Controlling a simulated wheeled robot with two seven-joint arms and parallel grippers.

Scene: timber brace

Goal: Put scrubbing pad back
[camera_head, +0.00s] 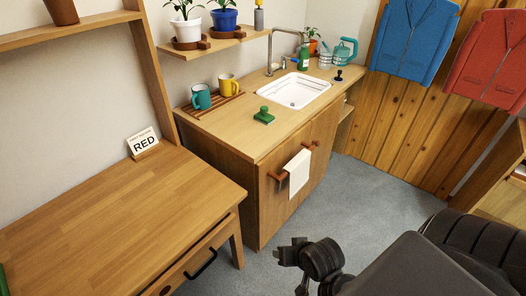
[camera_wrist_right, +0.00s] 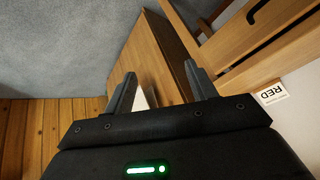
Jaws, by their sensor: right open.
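The scrubbing pad appears to be the green block with a raised grip (camera_head: 264,116), lying on the wooden counter (camera_head: 225,125) in front of the sink (camera_head: 297,91). My right gripper (camera_head: 281,252) is low over the floor in front of the cabinet, well below and apart from the pad. In the right wrist view its two fingers (camera_wrist_right: 160,70) are spread with nothing held between them; the cabinet lies beyond. The pad does not show in the right wrist view. My left gripper is not in view.
A teal mug (camera_head: 201,97) and a yellow mug (camera_head: 229,86) stand on a slatted rack left of the pad. A white towel (camera_head: 298,171) hangs on the cabinet's front bar. A wooden desk (camera_head: 100,215) with a RED sign (camera_head: 143,142) is at left. Grey floor is open in front.

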